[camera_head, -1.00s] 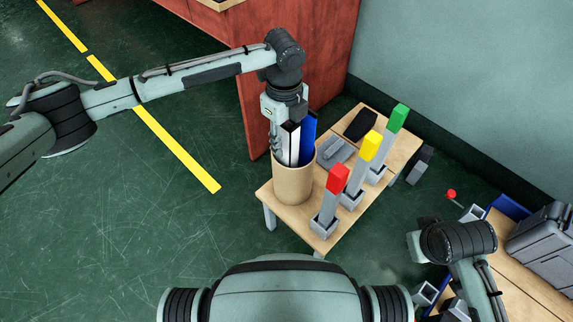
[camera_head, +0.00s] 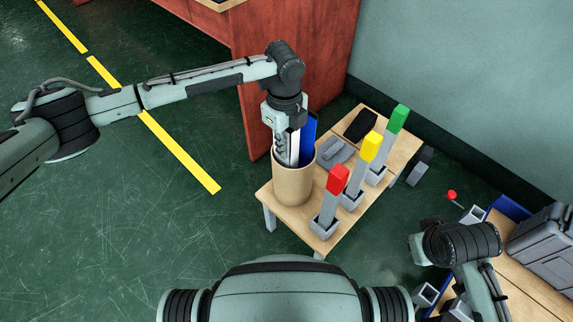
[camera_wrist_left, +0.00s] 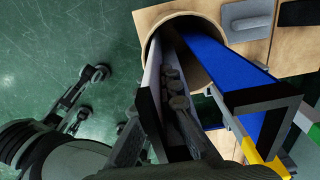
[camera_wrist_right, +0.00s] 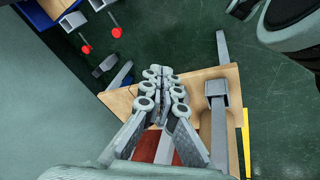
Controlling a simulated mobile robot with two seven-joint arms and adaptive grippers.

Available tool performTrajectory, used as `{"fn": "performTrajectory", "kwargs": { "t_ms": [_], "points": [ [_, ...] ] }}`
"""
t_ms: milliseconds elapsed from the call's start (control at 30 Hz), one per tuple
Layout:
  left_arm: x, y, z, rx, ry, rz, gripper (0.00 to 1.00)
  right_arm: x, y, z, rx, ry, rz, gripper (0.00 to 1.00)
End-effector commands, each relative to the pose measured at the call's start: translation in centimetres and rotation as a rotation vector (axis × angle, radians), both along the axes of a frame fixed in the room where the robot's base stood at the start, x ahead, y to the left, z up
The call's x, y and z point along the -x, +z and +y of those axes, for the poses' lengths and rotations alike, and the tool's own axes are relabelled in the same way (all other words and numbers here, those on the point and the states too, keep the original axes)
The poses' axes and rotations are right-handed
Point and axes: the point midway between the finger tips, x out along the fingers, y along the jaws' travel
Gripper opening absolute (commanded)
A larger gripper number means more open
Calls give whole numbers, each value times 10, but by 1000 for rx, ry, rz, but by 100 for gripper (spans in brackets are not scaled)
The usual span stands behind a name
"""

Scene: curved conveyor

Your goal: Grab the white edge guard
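The white edge guard (camera_head: 295,146) stands in a round light-wood bin (camera_head: 293,187) with a blue guard (camera_head: 309,133) beside it. In the left wrist view the white guard (camera_wrist_left: 152,72) is a long angled strip with a black end. My left gripper (camera_head: 283,152) points down into the bin at the white guard. One finger (camera_wrist_left: 178,100) lies along the guard's inner side; the other finger is mostly hidden behind the guard, so its grip is unclear. My right gripper (camera_wrist_right: 160,74) looks shut and empty, away from the bin.
The bin stands at the near left corner of a small wooden table (camera_head: 264,192). Red (camera_head: 338,179), yellow (camera_head: 371,146) and green (camera_head: 399,117) topped posts stand to its right. A red cabinet (camera_head: 330,60) is behind. Floor at left is clear.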

Motion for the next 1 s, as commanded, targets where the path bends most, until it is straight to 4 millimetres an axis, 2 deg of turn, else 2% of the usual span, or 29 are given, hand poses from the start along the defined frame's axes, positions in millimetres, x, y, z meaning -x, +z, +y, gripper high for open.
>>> {"fn": "performTrajectory", "kwargs": {
  "t_ms": [267,467,667,1000],
  "points": [
    [0,1,0,1,0,-1,0,-4,3,1,-1,1,-10,0],
    [-1,13,-1,2,0,-4,0,-6,5,1,-2,3,-18,0],
    [-1,43,-1,3,-1,-3,0,-6,-1,1,-6,5,-10,0],
    [-1,112,0,2,-1,-4,0,-9,-18,2,-13,7,2,0]
  ]
}}
